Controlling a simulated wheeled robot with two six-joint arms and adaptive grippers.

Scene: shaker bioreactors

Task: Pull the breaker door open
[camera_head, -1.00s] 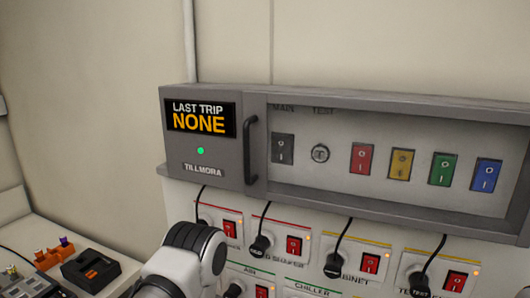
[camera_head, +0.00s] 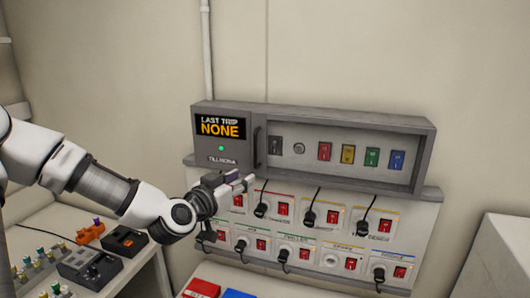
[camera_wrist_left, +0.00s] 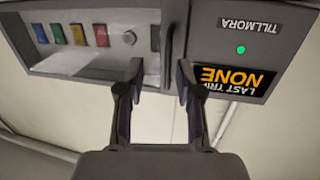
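The breaker door (camera_head: 345,122) is the grey-framed front of the wall box, with a row of coloured switches showing inside its frame; it looks shut. Its dark vertical handle (camera_head: 257,152) is at the left side of the frame, and the handle (camera_wrist_left: 168,42) also shows in the left wrist view. My left gripper (camera_head: 250,180) is just below and in front of the handle in the head view. In the wrist view its two fingers (camera_wrist_left: 160,72) are apart and empty, with the handle lying ahead between their lines. My right gripper is out of view.
A display (camera_head: 220,127) reading "LAST TRIP NONE" is left of the handle. Below the box, a socket panel (camera_head: 428,215) carries red switches, plugs and hanging cords. A side table (camera_head: 150,262) with small devices stands at left. A white cabinet (camera_head: 500,245) is at right.

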